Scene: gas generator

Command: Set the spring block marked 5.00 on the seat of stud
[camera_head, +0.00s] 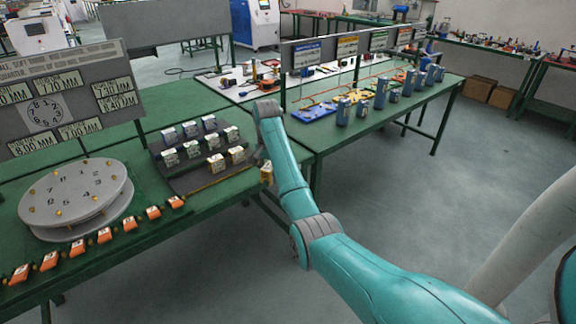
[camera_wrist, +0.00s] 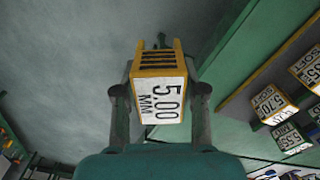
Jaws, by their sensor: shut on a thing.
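The spring block marked 5.00 MM (camera_wrist: 158,95) has a white label face, yellow edges and dark slots at one end. My gripper (camera_wrist: 160,100) is shut on it, one finger on each side. In the head view the block (camera_head: 266,172) hangs by the front edge of the green table, and my wrist hides most of the gripper. The round grey plate (camera_head: 75,192) lies at the left on the same table, well left of my gripper. It bears numbers around its face and small brass-coloured studs near its rim. Its seats look empty of blocks.
Several labelled blocks (camera_head: 200,145) stand in rows on a dark stand left of my wrist. Orange-ended pieces (camera_head: 104,235) line the table's front edge before the plate. A grey board (camera_head: 65,97) with size labels and a dial diagram rises behind the plate.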

